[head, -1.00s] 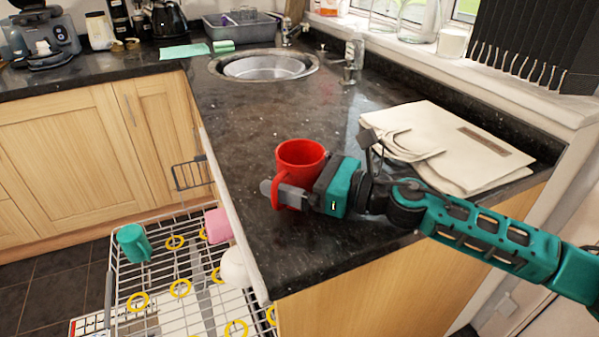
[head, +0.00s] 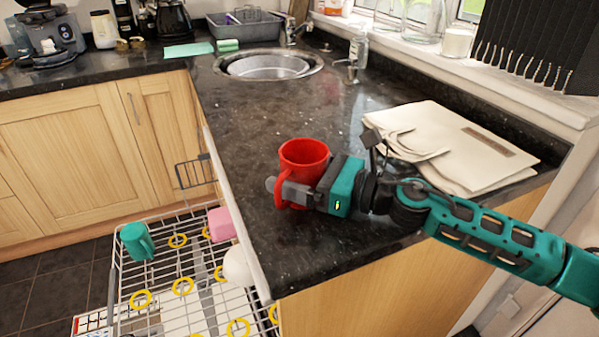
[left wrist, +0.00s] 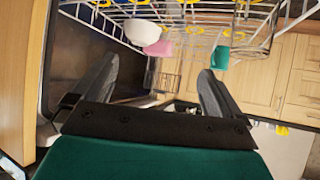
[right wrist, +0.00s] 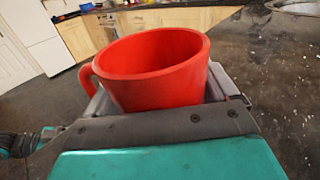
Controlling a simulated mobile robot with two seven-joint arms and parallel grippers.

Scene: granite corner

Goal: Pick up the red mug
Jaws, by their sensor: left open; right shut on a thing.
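The red mug (head: 304,158) is upright at the front of the dark granite counter (head: 262,112). My right gripper (head: 290,192) reaches in from the right and is shut on the red mug low on its side. In the right wrist view the mug (right wrist: 155,65) fills the space between the fingers, with its handle to the left. I cannot tell whether its base touches the counter. My left gripper (left wrist: 158,95) is not in the head view; in the left wrist view its fingers are apart with nothing between them.
A folded cream cloth bag (head: 450,145) lies right of the mug. The sink (head: 268,66) is behind. Below left, an open dishwasher rack (head: 165,290) holds a green mug (head: 137,241), a pink mug (head: 221,224) and a white item (head: 237,266). The counter between mug and sink is clear.

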